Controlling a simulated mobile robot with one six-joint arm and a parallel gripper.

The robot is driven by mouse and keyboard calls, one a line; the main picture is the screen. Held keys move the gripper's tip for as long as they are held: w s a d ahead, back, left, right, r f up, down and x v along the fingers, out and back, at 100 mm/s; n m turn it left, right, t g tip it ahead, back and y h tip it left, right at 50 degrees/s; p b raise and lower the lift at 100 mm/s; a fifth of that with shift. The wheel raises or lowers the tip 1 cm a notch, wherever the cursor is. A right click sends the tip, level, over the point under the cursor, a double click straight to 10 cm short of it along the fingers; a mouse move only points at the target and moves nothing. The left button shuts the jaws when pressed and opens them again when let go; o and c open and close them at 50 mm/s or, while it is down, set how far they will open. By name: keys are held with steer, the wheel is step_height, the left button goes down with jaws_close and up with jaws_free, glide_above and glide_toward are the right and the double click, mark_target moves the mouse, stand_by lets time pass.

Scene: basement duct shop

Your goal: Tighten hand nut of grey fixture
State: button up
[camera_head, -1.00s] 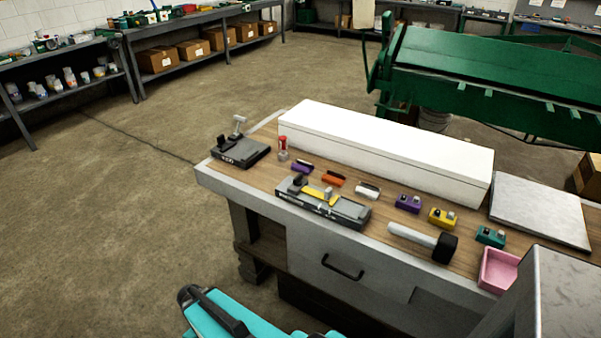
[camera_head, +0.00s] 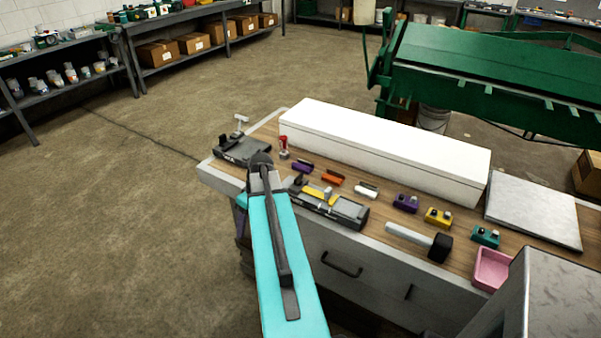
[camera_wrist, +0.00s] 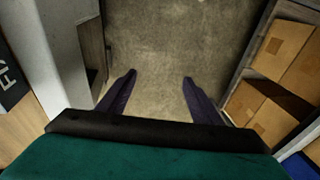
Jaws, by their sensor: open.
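Two dark grey fixtures are on the bench; I cannot tell which one the task names. One fixture (camera_head: 240,150) sits at the far left corner, with a silver T-shaped handle (camera_head: 241,121) standing at its back. The other fixture (camera_head: 345,212) lies near the front edge with a yellow bar (camera_head: 318,194) on it; my arm hides its left end. No hand nut is clear. My gripper (camera_wrist: 158,78) is open and empty in the wrist view, its purple fingers apart over the floor. A dark fixture edge with white letters (camera_wrist: 8,78) shows at left there.
A long white box (camera_head: 385,145) lies along the bench's back. Small coloured blocks and a mallet (camera_head: 420,240) lie on the right half, beside a pink tray (camera_head: 491,268). Shelves with cardboard boxes (camera_wrist: 285,45) stand across open floor.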

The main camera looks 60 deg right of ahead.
steer(key=s+d+r+t+h+p, duration=0.15)
steer(key=s+d+r, duration=0.35)
steer(key=d+r, duration=0.65)
steer(key=t+p, duration=0.1)
steer(key=t, duration=0.1)
glide_toward(299, 176)
steer(key=w+v, duration=0.1)
steer(key=v, duration=0.4)
steer(key=shift+s+a+r+g+h, duration=0.25)
steer(key=shift+a+h, duration=0.2)
steer(key=shift+a, duration=0.1)
steer(key=shift+w+f, duration=0.1)
steer(key=shift+f, duration=0.1)
steer(key=shift+p+x, duration=2.2)
steer(key=shift+x, duration=4.5)
steer(key=shift+f, duration=0.1)
